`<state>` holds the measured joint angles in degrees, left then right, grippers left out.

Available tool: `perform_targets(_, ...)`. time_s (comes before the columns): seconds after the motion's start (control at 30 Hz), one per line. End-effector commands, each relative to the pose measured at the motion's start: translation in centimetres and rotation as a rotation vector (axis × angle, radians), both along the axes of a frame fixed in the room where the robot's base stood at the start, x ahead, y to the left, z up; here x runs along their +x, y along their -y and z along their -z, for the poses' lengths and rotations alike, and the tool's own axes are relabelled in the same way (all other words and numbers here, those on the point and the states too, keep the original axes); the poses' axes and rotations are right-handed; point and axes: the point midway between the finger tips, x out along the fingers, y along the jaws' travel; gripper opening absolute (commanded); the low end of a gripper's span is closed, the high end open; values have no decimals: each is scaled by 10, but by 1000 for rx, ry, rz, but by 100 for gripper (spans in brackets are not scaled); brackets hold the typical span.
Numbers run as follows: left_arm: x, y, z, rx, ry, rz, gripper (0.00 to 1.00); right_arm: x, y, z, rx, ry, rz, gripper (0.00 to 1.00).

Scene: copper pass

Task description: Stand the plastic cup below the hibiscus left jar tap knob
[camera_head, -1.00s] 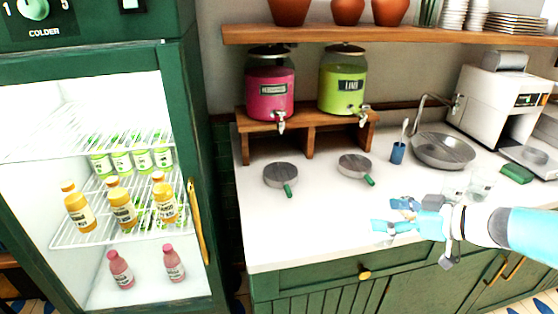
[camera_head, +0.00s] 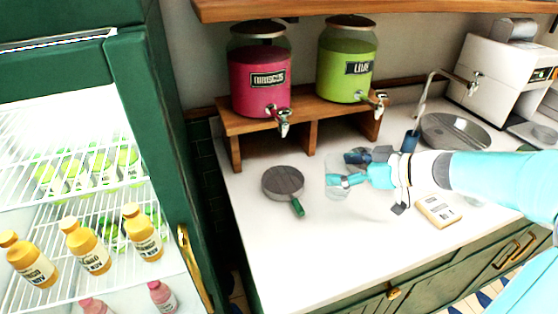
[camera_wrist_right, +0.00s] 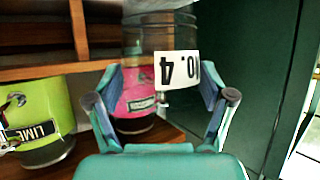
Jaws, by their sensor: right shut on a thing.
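My right gripper (camera_head: 352,180) is shut on a clear plastic cup (camera_head: 334,176), held over the white counter. Gap to the counter is hard to judge. The hibiscus jar (camera_head: 260,80), with pink drink, stands at the left on a wooden stand; its tap with knob (camera_head: 281,122) faces front. The cup is to the right of and in front of that tap, not under it. In the right wrist view, which is upside down, the pink jar (camera_wrist_right: 137,98) shows between the fingers, with a white "NO. 4" label (camera_wrist_right: 177,69) before it. My left gripper is out of view.
The lime jar (camera_head: 347,65) stands right of the hibiscus jar on the wooden stand (camera_head: 232,122). A beige box (camera_head: 438,210) lies under my right arm. An open-looking fridge (camera_head: 150,120) borders the left.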

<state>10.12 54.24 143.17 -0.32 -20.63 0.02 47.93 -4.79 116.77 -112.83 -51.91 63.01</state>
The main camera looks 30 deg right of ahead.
Motion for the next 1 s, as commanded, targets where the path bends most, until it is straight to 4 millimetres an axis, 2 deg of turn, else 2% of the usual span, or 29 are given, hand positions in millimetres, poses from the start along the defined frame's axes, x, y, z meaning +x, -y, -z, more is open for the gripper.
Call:
perform_targets(0.5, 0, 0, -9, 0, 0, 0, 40, 120, -45, 0, 1, 0, 0, 64)
perform_targets(0.6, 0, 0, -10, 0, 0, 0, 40, 133, -49, 0, 0, -1, 1, 64)
perform_targets(0.9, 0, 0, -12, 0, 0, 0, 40, 155, -57, 0, 0, -1, 1, 64)
perform_targets(1.0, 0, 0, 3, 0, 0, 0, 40, 154, -56, 23, 2, -4, 4, 64)
